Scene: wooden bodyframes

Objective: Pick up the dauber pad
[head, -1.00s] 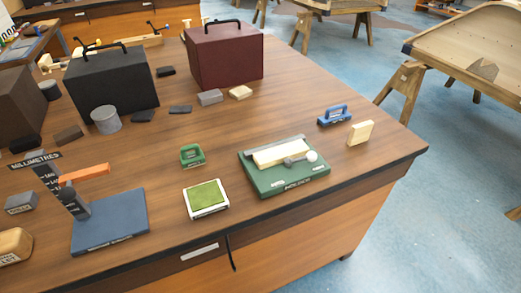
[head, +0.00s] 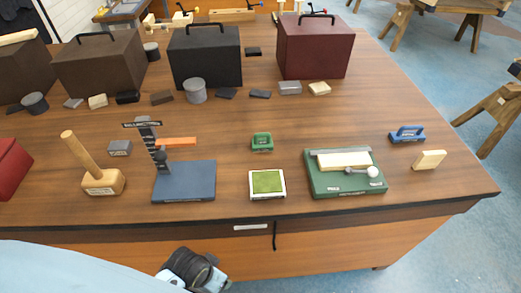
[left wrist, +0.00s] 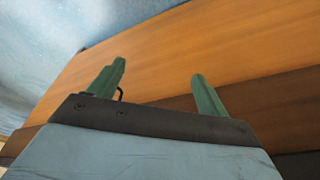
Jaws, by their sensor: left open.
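A flat square green pad in a white frame (head: 267,183), which looks like the dauber pad, lies on the wooden table near its front edge, in the middle of the head view. My left gripper (left wrist: 159,69) shows two green fingers spread apart in the left wrist view, with nothing between them. It faces the table's wooden front panel. In the head view, part of my left arm shows at the bottom, below the table's front edge and apart from the pad. My right gripper is not in view.
A blue stand with an upright scale (head: 185,180) is left of the pad, and a green board with a wooden strip (head: 345,185) is right of it. A small green block (head: 262,142) sits behind. A mallet (head: 100,180) stands farther left. Large boxes line the back.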

